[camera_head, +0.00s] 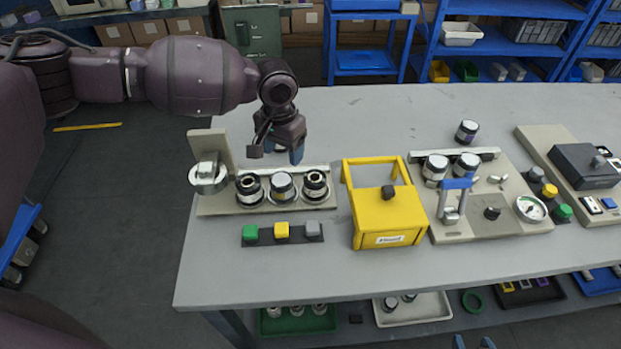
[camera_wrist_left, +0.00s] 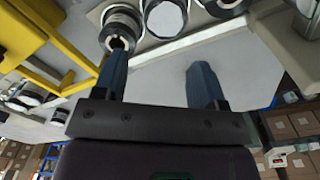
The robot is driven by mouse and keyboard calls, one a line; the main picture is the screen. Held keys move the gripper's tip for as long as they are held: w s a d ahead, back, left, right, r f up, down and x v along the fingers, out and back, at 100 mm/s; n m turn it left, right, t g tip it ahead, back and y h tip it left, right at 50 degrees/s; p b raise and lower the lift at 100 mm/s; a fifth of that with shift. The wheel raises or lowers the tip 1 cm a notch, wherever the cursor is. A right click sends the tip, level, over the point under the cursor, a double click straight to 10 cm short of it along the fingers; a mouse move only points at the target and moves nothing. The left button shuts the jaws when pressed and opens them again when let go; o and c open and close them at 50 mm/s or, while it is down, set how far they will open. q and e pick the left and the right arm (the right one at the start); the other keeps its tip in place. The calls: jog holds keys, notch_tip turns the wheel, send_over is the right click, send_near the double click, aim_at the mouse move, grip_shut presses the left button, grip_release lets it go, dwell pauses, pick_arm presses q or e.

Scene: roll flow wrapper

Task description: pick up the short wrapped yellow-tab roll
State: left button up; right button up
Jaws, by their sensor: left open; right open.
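Three short rolls stand in a row on a beige stand: a left roll (camera_head: 249,189), a middle roll (camera_head: 282,187) and a right roll (camera_head: 315,185). The middle one has a pale, closed top; the outer two show dark open cores. No yellow tab can be made out on any roll. My left gripper (camera_head: 283,152) is open and empty, just behind the row, fingers down. In the left wrist view its spread fingers (camera_wrist_left: 158,82) point towards the middle roll (camera_wrist_left: 165,17) and the right roll (camera_wrist_left: 121,27). My right gripper (camera_head: 473,342) shows only fingertips at the bottom edge, apart.
Green, yellow and grey blocks (camera_head: 282,231) lie in front of the row. A silver roller (camera_head: 208,177) stands left. A yellow guarded box (camera_head: 388,218) is close on the right. Further right, more rolls (camera_head: 435,169) stand on a gauge fixture (camera_head: 470,232). The front table surface is clear.

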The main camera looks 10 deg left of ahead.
pick_arm(q)
send_over(281, 182)
jog(key=s, duration=0.1)
jog(key=shift+n, duration=0.3)
notch_tip(281, 182, down, 6)
jog(key=shift+s+d+r+b, duration=0.1)
jog(key=shift+s+d+b, duration=0.05)
jog(key=shift+b, duration=0.3)
notch_tip(281, 182, down, 4)
jog(key=shift+d+f+b, duration=0.1)
jog(key=shift+b, duration=0.25)
jog(key=shift+f, duration=0.3)
jog(key=c, duration=0.6)
jog(key=shift+c, duration=0.2)
pick_arm(e)
jog(key=shift+s+a+f, duration=0.2)
jog(key=shift+f, duration=0.2)
jog(key=shift+s+a+f, duration=0.15)
jog(key=shift+f, duration=0.2)
